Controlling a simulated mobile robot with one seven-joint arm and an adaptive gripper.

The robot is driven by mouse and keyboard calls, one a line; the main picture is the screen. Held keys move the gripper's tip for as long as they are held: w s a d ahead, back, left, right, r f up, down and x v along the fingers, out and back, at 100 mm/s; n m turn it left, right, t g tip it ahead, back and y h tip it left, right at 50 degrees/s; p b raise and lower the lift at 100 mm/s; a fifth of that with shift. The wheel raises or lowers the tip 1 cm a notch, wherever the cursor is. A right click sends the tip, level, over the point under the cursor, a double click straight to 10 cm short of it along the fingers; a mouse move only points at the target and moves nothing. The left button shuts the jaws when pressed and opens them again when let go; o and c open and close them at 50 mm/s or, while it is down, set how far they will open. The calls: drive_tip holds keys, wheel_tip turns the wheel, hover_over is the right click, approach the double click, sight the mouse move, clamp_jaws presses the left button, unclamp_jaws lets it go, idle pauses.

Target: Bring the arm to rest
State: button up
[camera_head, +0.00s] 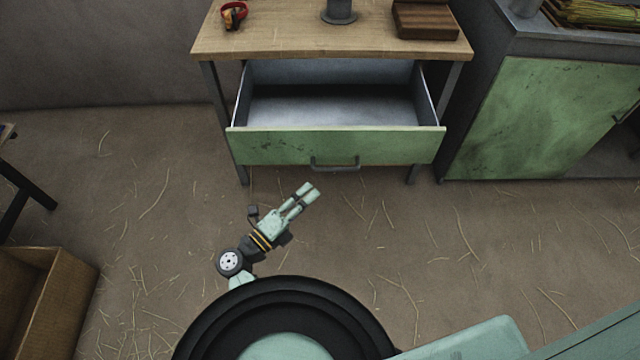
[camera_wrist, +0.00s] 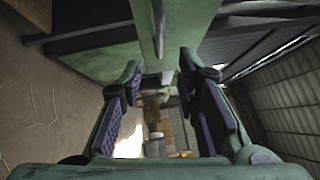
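My gripper (camera_head: 308,194) is in front of the workbench drawer, below and a little left of its handle in the head view. In the wrist view its two padded fingers (camera_wrist: 162,100) stand apart with nothing between them. The drawer (camera_head: 335,146) has a worn green front and is pulled out. Its visible inside is pale and empty. The drawer's dark bar handle (camera_head: 335,167) looks apart from my fingers in the head view. In the wrist view a green panel, seemingly the drawer front (camera_wrist: 100,42), lies beyond the fingertips.
A green cabinet (camera_head: 540,115) stands right, a cardboard box (camera_head: 45,300) lower left. The straw-strewn floor between is clear.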

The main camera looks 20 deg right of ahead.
drive_tip(key=shift+s+a+f, duration=0.1)
drive_tip(key=shift+s+a, duration=0.2)
drive_tip(key=shift+a, duration=0.25)
